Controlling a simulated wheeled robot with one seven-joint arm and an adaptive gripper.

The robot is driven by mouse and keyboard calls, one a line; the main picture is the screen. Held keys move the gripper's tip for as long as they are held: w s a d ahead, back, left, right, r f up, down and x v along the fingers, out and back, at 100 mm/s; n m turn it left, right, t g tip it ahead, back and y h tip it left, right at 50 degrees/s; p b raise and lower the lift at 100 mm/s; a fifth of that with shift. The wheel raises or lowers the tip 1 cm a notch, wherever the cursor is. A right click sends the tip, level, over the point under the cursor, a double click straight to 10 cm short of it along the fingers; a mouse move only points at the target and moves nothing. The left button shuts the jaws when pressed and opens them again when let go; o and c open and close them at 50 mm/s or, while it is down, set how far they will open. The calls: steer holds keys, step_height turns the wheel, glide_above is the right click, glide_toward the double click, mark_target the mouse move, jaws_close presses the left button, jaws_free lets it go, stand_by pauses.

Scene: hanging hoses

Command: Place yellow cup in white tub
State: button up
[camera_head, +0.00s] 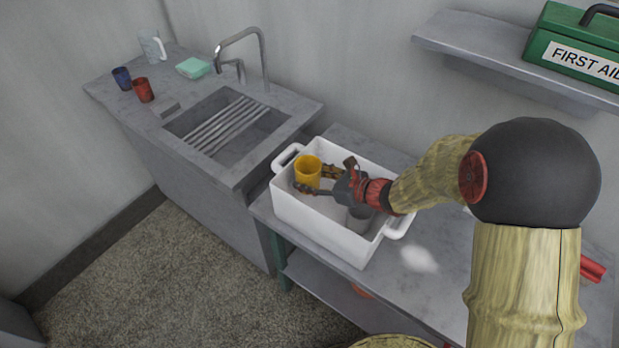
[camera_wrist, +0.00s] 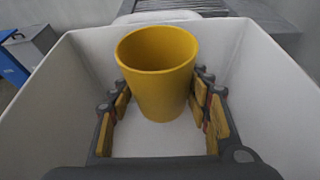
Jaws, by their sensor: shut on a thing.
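The yellow cup (camera_head: 308,171) is upright inside the white tub (camera_head: 318,222), toward its left end in the head view. In the wrist view the cup (camera_wrist: 158,74) stands between the fingers, with the white tub walls (camera_wrist: 55,95) around it. My gripper (camera_head: 318,180) reaches into the tub from the right and is shut on the cup, with fingers on both sides in the wrist view (camera_wrist: 161,108). I cannot tell whether the cup's base touches the tub floor.
A grey cup (camera_head: 361,217) also stands in the tub, below my wrist. The sink (camera_head: 225,125) and tap (camera_head: 243,55) are to the left. A red cup (camera_head: 143,90) and blue cup (camera_head: 121,77) stand beyond the sink. A shelf (camera_head: 470,45) with a first aid box (camera_head: 572,45) hangs upper right.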

mark_target(318, 179)
steer(key=shift+f+b, duration=0.35)
steer(key=shift+f, duration=0.1)
steer(key=o, duration=1.1)
steer(key=shift+s+f, duration=0.1)
steer(key=shift+o, duration=0.7)
steer(key=shift+f, duration=0.1)
steer(key=shift+r+p, duration=0.4)
steer(key=p+v, duration=0.1)
steer(key=v, duration=0.2)
steer(key=p+v, duration=0.1)
steer(key=v, duration=0.2)
steer(key=shift+d+r+p, duration=0.1)
steer(key=shift+r+p, duration=0.25)
steer(key=shift+r, duration=0.15)
steer(key=shift+s+d+r, duration=0.2)
steer(key=shift+s+d, duration=0.15)
steer(key=shift+d, duration=0.1)
